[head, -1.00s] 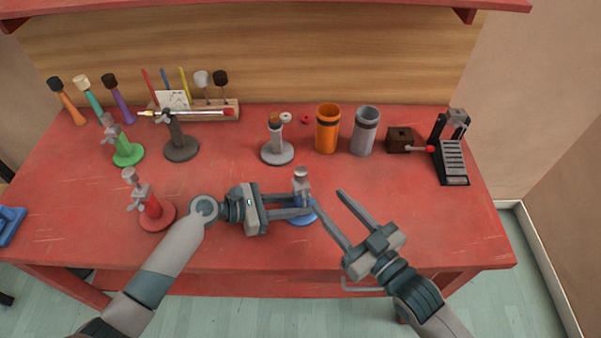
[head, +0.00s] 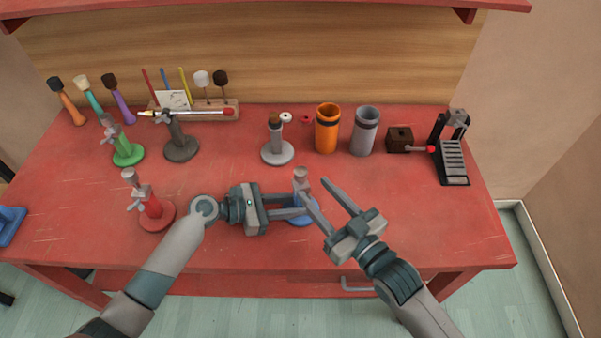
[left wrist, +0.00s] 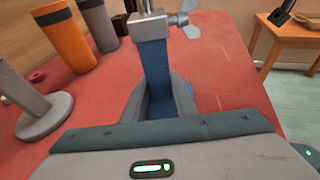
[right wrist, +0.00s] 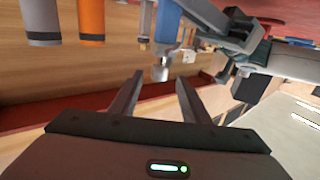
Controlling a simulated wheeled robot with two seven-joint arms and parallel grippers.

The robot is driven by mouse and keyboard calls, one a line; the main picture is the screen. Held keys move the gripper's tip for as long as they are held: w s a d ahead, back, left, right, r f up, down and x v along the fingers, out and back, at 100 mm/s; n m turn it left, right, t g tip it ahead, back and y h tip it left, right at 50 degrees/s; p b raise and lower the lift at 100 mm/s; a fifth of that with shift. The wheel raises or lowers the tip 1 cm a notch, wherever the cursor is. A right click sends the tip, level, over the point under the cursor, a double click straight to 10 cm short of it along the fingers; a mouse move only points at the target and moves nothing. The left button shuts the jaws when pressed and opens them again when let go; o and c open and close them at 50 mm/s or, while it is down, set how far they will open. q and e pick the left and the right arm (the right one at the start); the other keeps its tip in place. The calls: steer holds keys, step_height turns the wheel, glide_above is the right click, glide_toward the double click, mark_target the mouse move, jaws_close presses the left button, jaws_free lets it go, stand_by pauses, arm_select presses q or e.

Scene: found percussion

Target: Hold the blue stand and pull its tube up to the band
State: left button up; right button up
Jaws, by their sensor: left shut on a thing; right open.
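The blue stand (head: 302,218) is upright near the table's front middle, its round base partly hidden by my grippers. Its blue post (left wrist: 158,75) rises to a grey clamp collar (left wrist: 148,27) with a wing screw (left wrist: 188,22). A pale grey tube top (head: 300,174) shows above; I cannot make out the band. My left gripper (head: 301,205) is shut on the post from the left. My right gripper (head: 313,188) is open, fingertips close to the stand's upper right. In the right wrist view, the tube's end (right wrist: 160,72) appears between the spread fingers (right wrist: 160,82), apparently without contact.
A red stand (head: 156,216) is left of my left gripper; green (head: 128,154), dark grey (head: 181,149) and light grey (head: 278,154) stands are behind. Orange (head: 327,130) and grey (head: 364,132) cups stand at the back. The table's right front is clear.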

mark_target(305, 179)
steer(key=x, duration=0.7)
steer(key=shift+w+a, duration=0.1)
